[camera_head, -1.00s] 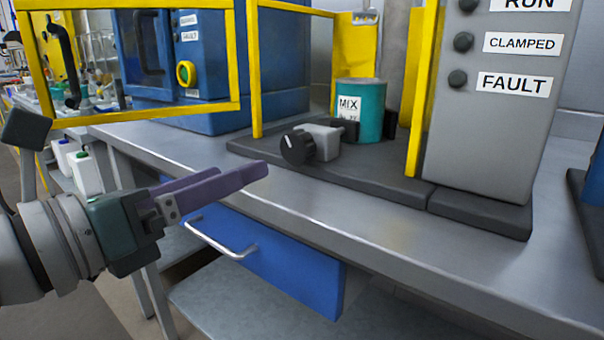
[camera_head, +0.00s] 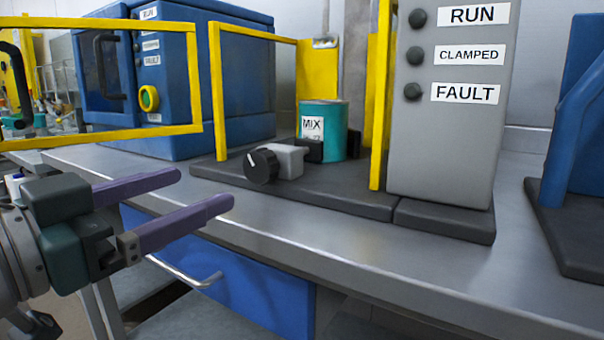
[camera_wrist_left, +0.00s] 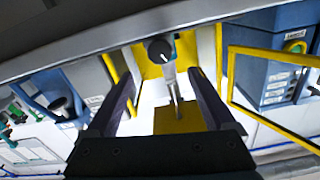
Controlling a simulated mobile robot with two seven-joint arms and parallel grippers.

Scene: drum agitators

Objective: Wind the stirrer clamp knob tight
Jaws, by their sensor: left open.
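The black clamp knob (camera_head: 262,166), with a white pointer line, sits on the front of a grey clamp block (camera_head: 288,161) on a dark base plate. Behind the block stands a teal drum (camera_head: 335,125) labelled MIX. My left gripper (camera_head: 205,188) is open and empty, in front of the bench edge, to the left of the knob and apart from it. In the left wrist view the knob (camera_wrist_left: 159,49) shows ahead, between and beyond the two spread fingers (camera_wrist_left: 160,90). My right gripper is in neither current view.
A yellow guard frame (camera_head: 217,90) stands left of the knob, with a yellow post (camera_head: 379,110) on its right. A grey panel (camera_head: 440,140) carries RUN, CLAMPED and FAULT lamps, which look dark. A blue drawer (camera_head: 250,290) with a handle sits below the bench (camera_head: 400,255).

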